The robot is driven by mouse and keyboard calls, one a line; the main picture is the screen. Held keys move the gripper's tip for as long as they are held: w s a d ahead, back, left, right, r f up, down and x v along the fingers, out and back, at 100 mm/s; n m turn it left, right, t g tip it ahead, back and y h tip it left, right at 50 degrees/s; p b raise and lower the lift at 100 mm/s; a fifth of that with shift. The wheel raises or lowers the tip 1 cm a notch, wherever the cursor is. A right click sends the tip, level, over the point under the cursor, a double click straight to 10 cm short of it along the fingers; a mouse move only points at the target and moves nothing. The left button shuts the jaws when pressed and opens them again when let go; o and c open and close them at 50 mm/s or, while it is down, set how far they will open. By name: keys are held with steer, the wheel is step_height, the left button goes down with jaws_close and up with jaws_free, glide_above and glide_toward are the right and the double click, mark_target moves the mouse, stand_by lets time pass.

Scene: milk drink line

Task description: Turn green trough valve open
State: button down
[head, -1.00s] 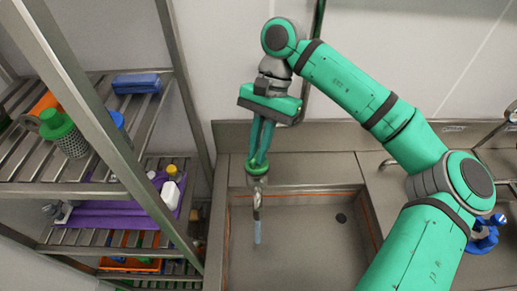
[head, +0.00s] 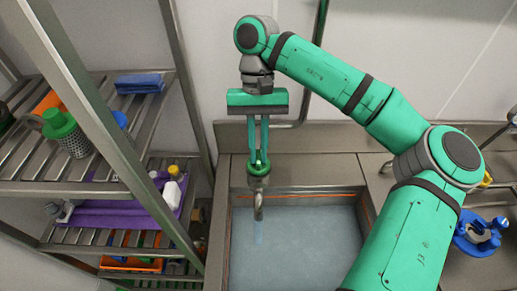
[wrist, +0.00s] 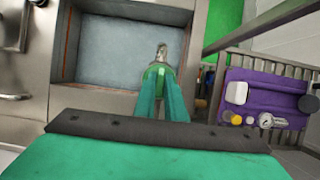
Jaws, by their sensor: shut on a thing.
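The green valve (head: 258,168) sits on top of the metal tap at the back edge of the trough (head: 300,189). My gripper (head: 258,158) points down over the tap with its two green fingers shut on the valve. In the wrist view my gripper (wrist: 160,82) also holds the valve (wrist: 157,72), partly hidden between the fingers. The spout (head: 259,206) points into the trough, with a faint bluish stream below it. Pale blue water (head: 305,240) covers the trough floor and hides the drain.
A metal shelf rack (head: 110,90) stands close on the left, with a green-lidded strainer (head: 68,135), a blue cloth (head: 139,83) and a purple tray (head: 110,213). A blue valve (head: 480,238) is on the right. The wall is close behind the tap.

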steer(key=shift+w+d, duration=0.1)
steer(key=c, duration=1.8)
jaws_free()
steer(key=shift+r, duration=0.1)
steer(key=v, duration=1)
steer(key=shift+w+r, duration=0.1)
steer(key=shift+r, duration=0.2)
